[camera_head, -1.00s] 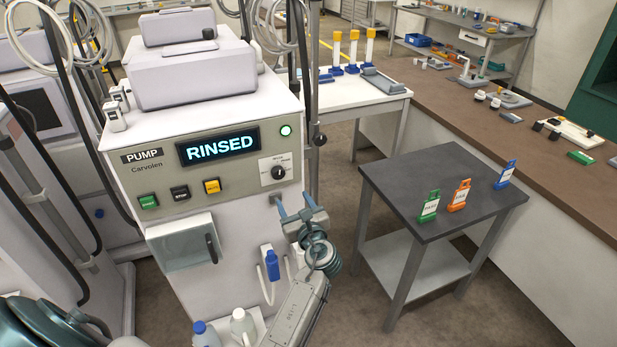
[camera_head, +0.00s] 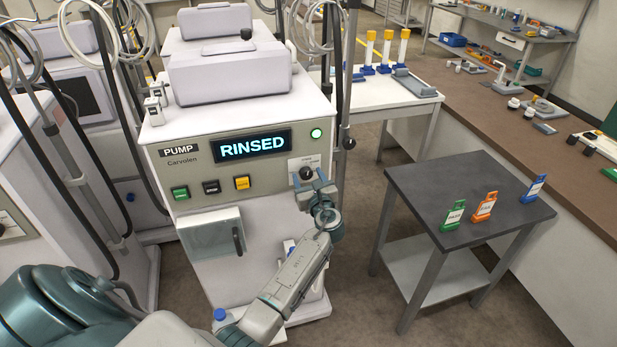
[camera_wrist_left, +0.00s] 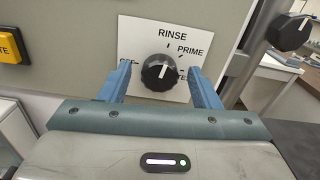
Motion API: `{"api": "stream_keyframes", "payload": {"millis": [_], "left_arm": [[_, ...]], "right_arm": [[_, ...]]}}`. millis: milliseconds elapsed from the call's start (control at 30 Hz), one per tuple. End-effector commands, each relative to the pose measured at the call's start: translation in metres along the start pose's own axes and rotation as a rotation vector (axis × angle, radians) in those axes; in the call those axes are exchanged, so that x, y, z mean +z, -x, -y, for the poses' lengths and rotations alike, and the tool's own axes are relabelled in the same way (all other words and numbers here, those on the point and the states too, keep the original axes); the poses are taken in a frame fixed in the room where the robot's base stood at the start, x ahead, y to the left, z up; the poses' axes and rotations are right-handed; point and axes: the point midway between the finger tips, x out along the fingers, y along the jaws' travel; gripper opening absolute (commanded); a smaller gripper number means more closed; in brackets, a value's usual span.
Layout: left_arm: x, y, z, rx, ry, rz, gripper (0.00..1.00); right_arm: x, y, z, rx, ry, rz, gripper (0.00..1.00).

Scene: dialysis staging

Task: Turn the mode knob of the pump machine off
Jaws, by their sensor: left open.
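The pump machine (camera_head: 240,185) has a screen reading RINSED (camera_head: 253,146). Its black mode knob (camera_head: 306,173) is on the right of the front panel. In the wrist view, the knob (camera_wrist_left: 160,72) sits on a white label plate. Its white mark points up and slightly right, towards RINSE. PRIME is to its right; the OFF label at left and another at lower right are partly covered by my fingers. My left gripper (camera_head: 311,183) is open at the panel, with blue fingers on either side of the knob and gaps visible. My right gripper is out of view.
Green, black and yellow buttons (camera_head: 242,183) are on the panel left of the knob. A pole with a black clamp knob (camera_wrist_left: 290,32) stands close to the right. A dark side table (camera_head: 410,185) with several colored tags is farther right.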

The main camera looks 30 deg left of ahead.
Motion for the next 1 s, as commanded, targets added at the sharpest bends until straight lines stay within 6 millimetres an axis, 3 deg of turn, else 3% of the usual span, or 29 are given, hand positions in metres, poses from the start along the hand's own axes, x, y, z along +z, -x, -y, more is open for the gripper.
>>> {"api": "stream_keyframes", "payload": {"millis": [133,333,667,1000], "left_arm": [[0.000,0.000,0.000,0.000,0.000,0.000,0.53],[0.000,0.000,0.000,0.000,0.000,0.000,0.14],[-0.002,0.001,0.000,0.000,0.037,0.000,0.12],[-0.005,0.001,-0.002,0.000,0.254,0.001,0.12]], "right_arm": [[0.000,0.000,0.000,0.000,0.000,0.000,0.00],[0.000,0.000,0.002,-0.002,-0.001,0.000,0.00],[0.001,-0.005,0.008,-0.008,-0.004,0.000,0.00],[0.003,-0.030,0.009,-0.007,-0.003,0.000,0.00]]}}
